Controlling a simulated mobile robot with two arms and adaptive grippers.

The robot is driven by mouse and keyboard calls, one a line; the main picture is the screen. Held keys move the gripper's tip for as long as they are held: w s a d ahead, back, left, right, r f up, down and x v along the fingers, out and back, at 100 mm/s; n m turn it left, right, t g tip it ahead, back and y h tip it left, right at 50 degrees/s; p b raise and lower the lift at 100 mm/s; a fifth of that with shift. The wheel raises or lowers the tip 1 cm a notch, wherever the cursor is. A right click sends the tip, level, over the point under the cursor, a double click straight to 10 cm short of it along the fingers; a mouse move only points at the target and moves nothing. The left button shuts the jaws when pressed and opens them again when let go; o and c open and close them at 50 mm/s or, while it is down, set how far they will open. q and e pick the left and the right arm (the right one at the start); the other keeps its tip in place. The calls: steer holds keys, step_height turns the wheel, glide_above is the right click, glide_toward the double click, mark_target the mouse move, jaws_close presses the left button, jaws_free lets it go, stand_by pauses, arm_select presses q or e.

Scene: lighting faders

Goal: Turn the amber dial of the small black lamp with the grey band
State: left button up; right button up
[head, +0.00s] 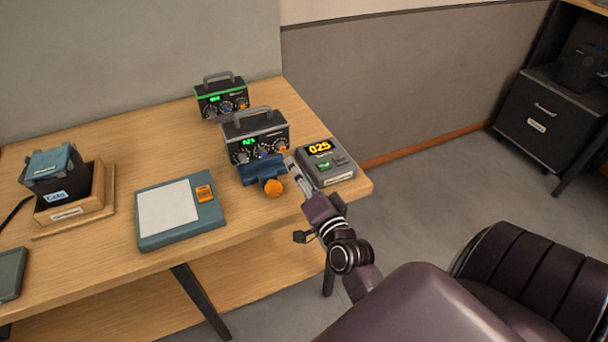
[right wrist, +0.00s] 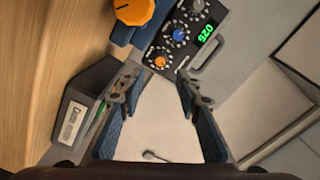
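The small black lamp with the grey band (head: 255,138) stands on the wooden table, with a green display and a row of dials. Its amber dial (head: 281,149) is at the right end of the row. In the right wrist view the amber dial (right wrist: 160,62) shows beside a blue and a grey dial. My right gripper (head: 290,166) is just in front of the lamp's right end, beside the amber dial. In the right wrist view the gripper (right wrist: 158,88) is open, its fingers apart with nothing between them. My left gripper is out of view.
A blue clamp with a large orange knob (head: 272,187) is at the lamp's front. A grey box reading 025 (head: 325,160) stands to the right. A lamp with a green band (head: 221,98) stands behind. A tablet-like pad (head: 177,208) lies to the left.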

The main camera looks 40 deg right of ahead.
steer(key=shift+v, duration=2.1)
